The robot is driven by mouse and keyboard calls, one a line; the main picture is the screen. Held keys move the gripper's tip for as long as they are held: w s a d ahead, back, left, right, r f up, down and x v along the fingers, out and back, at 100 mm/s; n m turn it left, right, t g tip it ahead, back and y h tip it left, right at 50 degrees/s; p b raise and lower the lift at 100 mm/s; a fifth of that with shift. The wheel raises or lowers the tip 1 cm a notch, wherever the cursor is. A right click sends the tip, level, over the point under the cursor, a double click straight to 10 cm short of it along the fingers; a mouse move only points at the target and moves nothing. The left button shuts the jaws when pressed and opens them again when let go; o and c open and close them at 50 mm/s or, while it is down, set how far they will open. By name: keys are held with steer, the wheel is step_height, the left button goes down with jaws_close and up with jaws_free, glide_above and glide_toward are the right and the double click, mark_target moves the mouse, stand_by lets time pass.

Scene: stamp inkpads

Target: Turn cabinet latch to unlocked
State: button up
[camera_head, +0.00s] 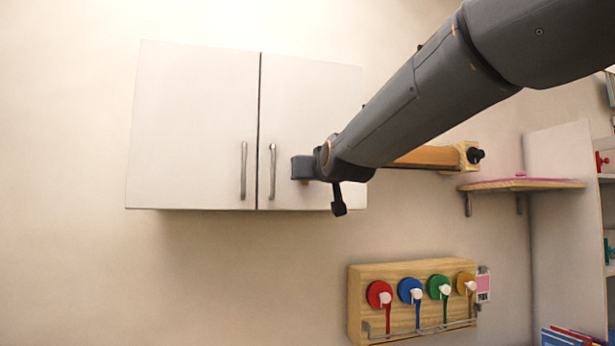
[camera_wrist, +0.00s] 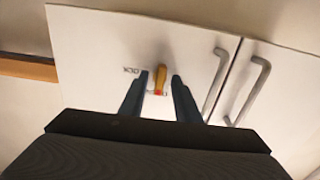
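The white two-door wall cabinet (camera_head: 190,120) is shut, with two grey bar handles side by side at the middle. In the wrist view its door face (camera_wrist: 95,50) fills much of the picture. The latch (camera_wrist: 161,78) has a yellow-orange lever with a red spot at its lower end, beside small dark lettering (camera_wrist: 131,70). My gripper (camera_wrist: 160,76) is open, its two dark fingers on either side of the latch in the picture. I cannot tell whether they touch it. In the head view my arm and gripper cover most of the latch area on the right door.
The door handles (camera_wrist: 217,82) are close to the right finger in the wrist view. A wooden bar (camera_head: 425,156) and a small shelf (camera_head: 520,185) are right of the cabinet. A wooden rack (camera_head: 360,300) with several coloured discs hangs below. The wall at lower left is clear.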

steer(key=b+v, duration=0.1)
steer(key=v, duration=0.7)
steer(key=shift+b, duration=0.4)
steer(key=shift+w, duration=0.1)
steer(key=s+d+f+g+h, duration=0.1)
steer(key=d+f+g, duration=0.2)
steer(key=f, duration=0.8)
steer(key=s+d+f+m+g+h, duration=0.1)
steer(key=d+f+g, duration=0.15)
steer(key=f, duration=0.85)
steer(key=s+d+f+g+h, duration=0.1)
steer(key=d+f+g, duration=0.15)
steer(key=f, duration=0.85)
steer(key=s+d+f+m+g+h, duration=0.1)
steer(key=s+d+f+g, duration=0.3)
steer(key=s+f, duration=0.7)
steer(key=s+d+f+m+g+h, duration=0.1)
steer(key=s+d+f+g, duration=0.3)
steer(key=s+f, duration=0.7)
step_height(320, 180, down, 3)
steer(key=shift+s+d+r, duration=0.1)
steer(key=shift+s+d, duration=0.05)
steer(key=shift+d, duration=0.75)
steer(key=shift+c, duration=0.2)
